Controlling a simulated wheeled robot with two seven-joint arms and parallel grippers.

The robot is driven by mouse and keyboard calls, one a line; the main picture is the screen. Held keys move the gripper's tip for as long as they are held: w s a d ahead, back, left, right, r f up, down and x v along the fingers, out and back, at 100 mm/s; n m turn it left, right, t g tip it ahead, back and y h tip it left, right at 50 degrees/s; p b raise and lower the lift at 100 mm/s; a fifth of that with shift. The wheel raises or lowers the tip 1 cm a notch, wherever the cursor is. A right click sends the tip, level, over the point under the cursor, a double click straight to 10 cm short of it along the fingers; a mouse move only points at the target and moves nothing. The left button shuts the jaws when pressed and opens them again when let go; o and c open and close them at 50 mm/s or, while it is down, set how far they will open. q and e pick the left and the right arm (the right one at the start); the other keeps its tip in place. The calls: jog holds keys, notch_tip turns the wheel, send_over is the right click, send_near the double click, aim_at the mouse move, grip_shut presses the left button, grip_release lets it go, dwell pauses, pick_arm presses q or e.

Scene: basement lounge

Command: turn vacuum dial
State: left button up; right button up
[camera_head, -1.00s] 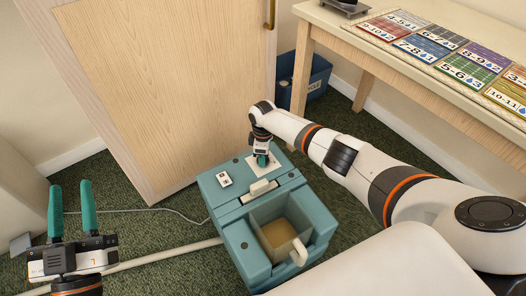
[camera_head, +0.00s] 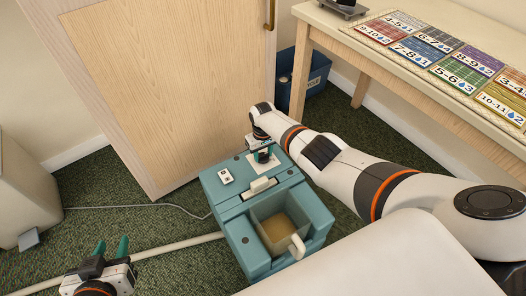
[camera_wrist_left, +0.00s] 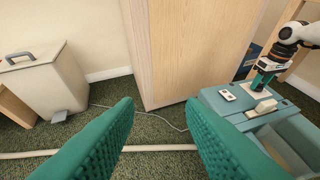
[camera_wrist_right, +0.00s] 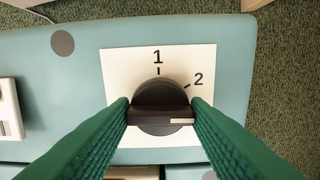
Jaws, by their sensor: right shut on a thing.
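The teal vacuum (camera_head: 215,184) stands on the carpet in front of the door. It also shows at the right of the left wrist view (camera_wrist_left: 222,103). Its black dial (camera_wrist_right: 160,96) sits on a white plate (camera_wrist_right: 120,65) marked 1 and 2. The dial's grip bar lies crosswise, its white mark at the right end, below the 2. My right gripper (camera_wrist_right: 160,104) is shut on the dial, one green finger at each end of the bar. In the head view, my right gripper (camera_head: 263,155) hides most of the dial. My left gripper (camera_head: 111,244) is open and empty, left of the vacuum.
A pale pedal bin (camera_head: 22,190) stands at the left. A wooden door (camera_head: 165,80) is behind the vacuum. A blue bin (camera_head: 313,80) and a table (camera_head: 335,30) with a coloured chart are at the right. A pale pipe (camera_head: 180,248) and a thin cord cross the carpet.

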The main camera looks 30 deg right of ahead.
jog(key=m, duration=0.2)
jog(key=shift+m, duration=0.3)
pick_arm(q)
jog(key=shift+s+a+f+g+y+p, duration=0.15)
jog(key=shift+s+a+f+g, duration=0.1)
jog(key=shift+s+f+g, duration=0.3)
jog(key=shift+s+a+f+g+y+p, duration=0.15)
jog(key=shift+s+a+f+g, duration=0.05)
jog(key=shift+s+f+g, duration=0.3)
pick_arm(e)
jog(key=shift+m, duration=1.3)
jog(key=o, duration=1)
jog(key=shift+r, duration=0.1)
